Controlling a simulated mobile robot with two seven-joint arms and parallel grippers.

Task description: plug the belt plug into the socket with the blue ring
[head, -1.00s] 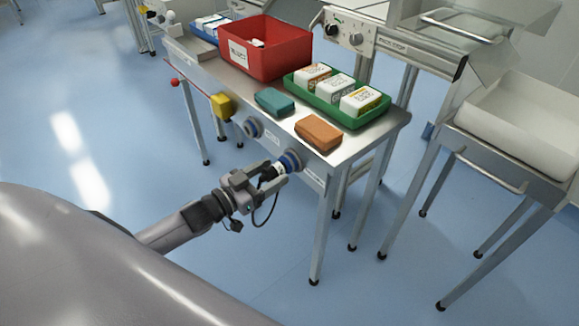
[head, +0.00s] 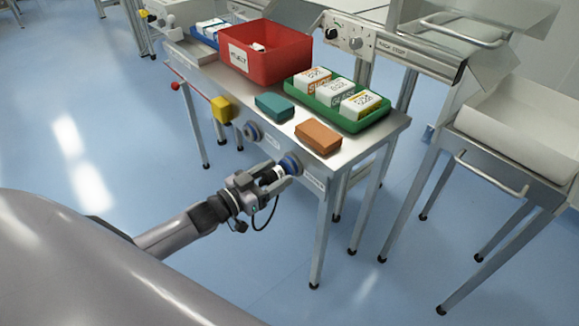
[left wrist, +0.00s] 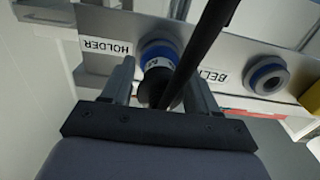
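The belt plug (left wrist: 157,88) is a dark cylinder with a blue, white-labelled band. It sits at the holder, beside the HOLDER label (left wrist: 106,47), on the table's front rail. How deep it sits is hidden. My left gripper (head: 281,174) has its fingers on either side of the plug, with narrow gaps in the left wrist view (left wrist: 162,80); it looks open. A black cable (left wrist: 208,32) runs from the plug across that view. The blue-ringed socket (head: 253,131) is empty, further left on the rail; it also shows beside the BELT label in the left wrist view (left wrist: 266,75). My right gripper is not in view.
On the table stand a red bin (head: 240,66), a green tray (head: 352,119) of cartons, a teal block (head: 274,105) and an orange block (head: 318,136). A yellow block (head: 221,108) hangs near the front rail. The floor in front is clear.

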